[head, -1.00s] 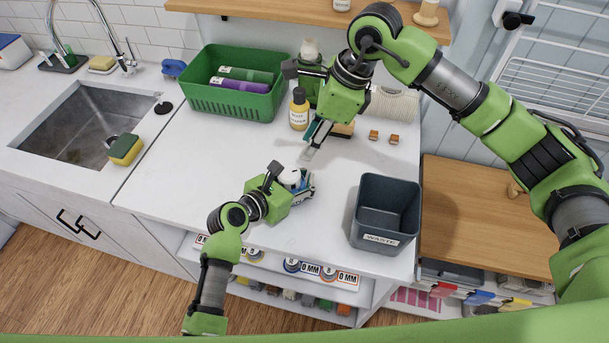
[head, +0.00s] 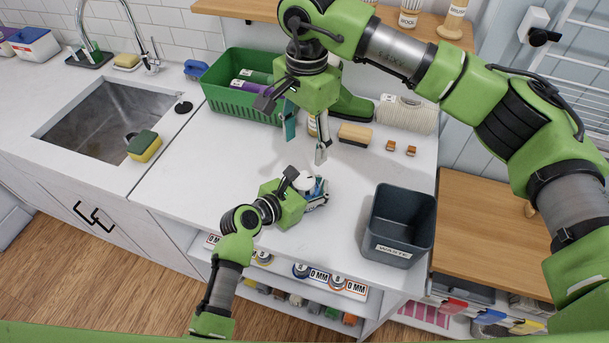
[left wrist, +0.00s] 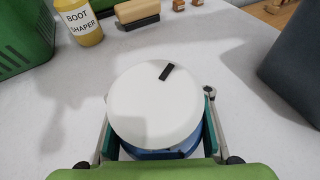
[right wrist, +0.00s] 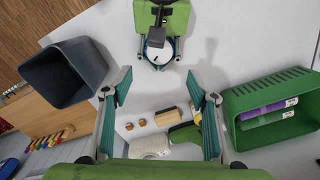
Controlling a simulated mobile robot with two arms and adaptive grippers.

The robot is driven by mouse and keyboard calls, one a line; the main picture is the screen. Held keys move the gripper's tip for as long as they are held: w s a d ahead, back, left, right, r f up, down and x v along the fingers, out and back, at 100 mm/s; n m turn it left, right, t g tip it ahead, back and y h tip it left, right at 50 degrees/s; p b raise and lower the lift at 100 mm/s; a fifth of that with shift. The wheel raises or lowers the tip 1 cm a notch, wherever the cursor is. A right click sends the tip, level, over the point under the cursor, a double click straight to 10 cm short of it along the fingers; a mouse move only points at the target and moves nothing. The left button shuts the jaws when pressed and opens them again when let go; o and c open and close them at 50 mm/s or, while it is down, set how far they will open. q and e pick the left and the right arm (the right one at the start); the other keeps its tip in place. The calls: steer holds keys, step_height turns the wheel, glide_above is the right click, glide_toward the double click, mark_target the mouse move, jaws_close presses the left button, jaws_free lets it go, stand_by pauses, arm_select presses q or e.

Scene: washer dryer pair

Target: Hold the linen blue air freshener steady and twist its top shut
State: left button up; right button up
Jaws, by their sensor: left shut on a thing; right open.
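The linen blue air freshener (left wrist: 175,154) stands upright on the white counter, with a blue body and a round white top (left wrist: 150,100) bearing a short dark mark. In the head view its white top (head: 304,181) shows at my left gripper. My left gripper (head: 314,192) is shut around the blue body, one finger on each side, below the top. My right gripper (head: 306,140) is open and empty, fingers pointing down, above the counter behind the freshener. In the right wrist view the freshener's top (right wrist: 155,52) lies beyond the open fingers, apart from them. Whether the top is seated fully cannot be told.
A grey waste bin (head: 398,222) stands to the right. The counter left of the freshener is clear.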

mark_target(304, 178)
steer(key=shift+n, duration=0.3)
step_height(304, 178, down, 12)
steer(key=shift+r, duration=0.1)
steer(key=c, duration=1.1)
